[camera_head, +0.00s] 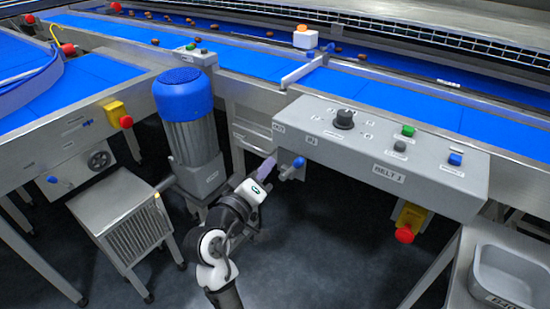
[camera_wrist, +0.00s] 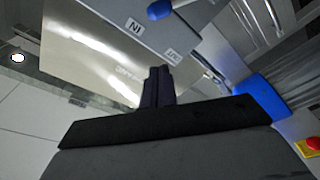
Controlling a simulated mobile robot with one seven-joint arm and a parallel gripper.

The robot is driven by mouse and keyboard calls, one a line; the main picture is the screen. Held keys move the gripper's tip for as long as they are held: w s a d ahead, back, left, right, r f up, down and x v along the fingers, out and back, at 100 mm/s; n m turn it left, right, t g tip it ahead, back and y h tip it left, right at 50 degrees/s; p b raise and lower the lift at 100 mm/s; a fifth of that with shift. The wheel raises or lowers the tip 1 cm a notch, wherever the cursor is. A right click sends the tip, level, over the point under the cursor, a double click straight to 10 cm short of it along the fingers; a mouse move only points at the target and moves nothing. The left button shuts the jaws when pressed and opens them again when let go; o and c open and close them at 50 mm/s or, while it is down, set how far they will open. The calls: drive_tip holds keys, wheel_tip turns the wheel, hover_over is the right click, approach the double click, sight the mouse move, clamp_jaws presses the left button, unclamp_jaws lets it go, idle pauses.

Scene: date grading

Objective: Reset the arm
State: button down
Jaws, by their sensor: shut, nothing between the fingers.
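My arm reaches up from the bottom of the head view. My gripper (camera_head: 268,166) is shut and empty, just left of a small blue-knobbed fitting (camera_head: 298,163) under the left end of the grey control box (camera_head: 440,172). In the wrist view the dark fingers (camera_wrist: 158,85) are together, with nothing between them. The blue knob (camera_wrist: 160,10) shows beyond them at the top, beside a panel with an "IN" label. The fingertips look apart from the knob. How far apart they are in depth I cannot tell.
A motor with a blue cap (camera_head: 183,95) stands left of my arm. The box lies along a blue conveyor belt (camera_head: 235,62). A red emergency button (camera_head: 404,234) hangs below the box. A grey tray (camera_head: 508,280) is at lower right. Floor right of my arm is clear.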

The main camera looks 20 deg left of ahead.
drive_tip(key=shift+s+a, duration=0.15)
drive_tip(key=shift+s, duration=0.5)
